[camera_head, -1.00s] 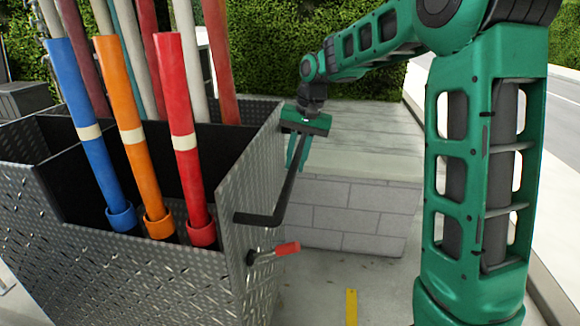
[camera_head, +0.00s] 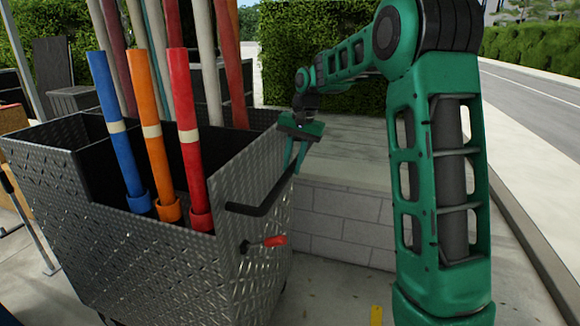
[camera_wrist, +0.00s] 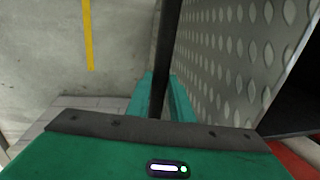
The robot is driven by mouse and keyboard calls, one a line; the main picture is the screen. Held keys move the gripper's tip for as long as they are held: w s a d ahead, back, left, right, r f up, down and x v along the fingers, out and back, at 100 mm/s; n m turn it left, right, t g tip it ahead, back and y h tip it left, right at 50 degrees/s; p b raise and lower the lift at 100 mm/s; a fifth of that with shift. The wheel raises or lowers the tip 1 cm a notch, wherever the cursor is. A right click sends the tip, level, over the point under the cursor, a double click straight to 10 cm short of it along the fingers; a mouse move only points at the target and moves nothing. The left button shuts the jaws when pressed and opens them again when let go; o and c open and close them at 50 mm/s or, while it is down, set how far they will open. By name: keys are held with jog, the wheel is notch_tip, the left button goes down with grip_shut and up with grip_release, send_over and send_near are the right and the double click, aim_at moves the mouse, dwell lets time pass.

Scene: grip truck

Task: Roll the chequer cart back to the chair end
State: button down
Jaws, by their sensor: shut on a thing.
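The chequer cart (camera_head: 190,262) is an open-topped bin of patterned grey metal plate, standing at the left and centre of the head view. Its black handle bar (camera_head: 262,203) sticks out from its right side. My gripper (camera_head: 295,160) is shut on the far part of this bar, beside the cart's right wall. In the wrist view the bar (camera_wrist: 167,45) runs between the green fingers (camera_wrist: 160,98), with the cart's plate (camera_wrist: 235,60) close on the right. Blue (camera_head: 118,130), orange (camera_head: 152,130) and red (camera_head: 188,130) poles stand in the cart. I cannot make out a chair.
A red-tipped lever (camera_head: 272,241) juts from the cart below the handle. A low block wall (camera_head: 345,225) stands behind my gripper, with a hedge (camera_head: 290,55) beyond. A yellow strip (camera_head: 376,316) marks the floor. A kerb (camera_head: 530,235) and road (camera_head: 540,100) lie right. Grey boxes (camera_head: 75,98) stand back left.

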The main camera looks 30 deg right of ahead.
jog(key=shift+w+a+r, duration=0.1)
jog(key=shift+w+a, duration=0.1)
jog(key=shift+a, duration=0.15)
jog(key=c, duration=1.6)
grip_release()
jog(key=shift+d, duration=0.1)
jog(key=r, duration=0.3)
jog(key=s+d+r, duration=0.1)
jog(key=r, duration=0.6)
jog(key=shift+s+d+r, duration=0.15)
jog(key=shift+d+r, duration=0.05)
jog(key=shift+d, duration=0.05)
jog(key=s+d+f, duration=0.1)
jog(key=s+f, duration=0.4)
jog(key=s, duration=0.9)
jog(key=s+d+f+n+g+h, duration=0.1)
jog(key=s+f, duration=0.4)
jog(key=s, duration=0.9)
jog(key=s+d+f+n, duration=0.1)
jog(key=s+f, duration=0.4)
jog(key=s, duration=0.9)
jog(key=shift+d+f+g, duration=0.15)
jog(key=shift+f+g, duration=0.15)
jog(key=shift+g, duration=0.1)
